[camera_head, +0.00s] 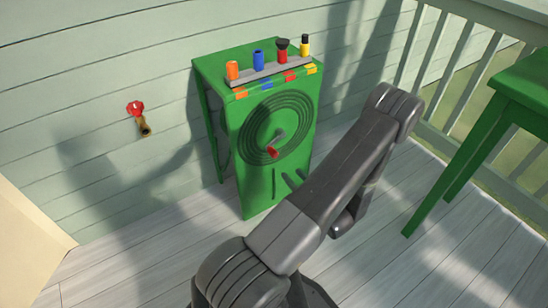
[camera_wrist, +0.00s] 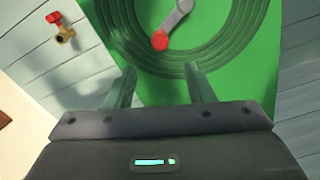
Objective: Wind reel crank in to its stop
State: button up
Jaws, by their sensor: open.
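The reel (camera_head: 256,130) is a dark coiled ring on the front of a green cabinet (camera_head: 238,185). Its grey crank arm (camera_head: 277,139) slants from the middle down and left to a red knob (camera_head: 272,153). In the wrist view the red knob (camera_wrist: 160,41) and grey crank arm (camera_wrist: 177,17) are near the top, above the coils (camera_wrist: 230,48). My gripper (camera_wrist: 160,80) is open and empty, its two fingers pointing at the lower coils, with the knob ahead of the gap between them. In the head view my arm hides part of the gripper.
Several coloured nozzles, including a blue one (camera_head: 258,60), stand in a grey rack on the cabinet top. A red-handled brass tap (camera_head: 138,115) juts from the wall at left. A green table (camera_head: 510,95) stands at right before a railing (camera_head: 455,75). The floor left of the cabinet is clear.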

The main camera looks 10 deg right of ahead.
aim_at(276, 156)
jog(key=b+x, duration=0.2)
jog(key=x, duration=1)
jog(key=shift+w, duration=0.15)
grip_shut()
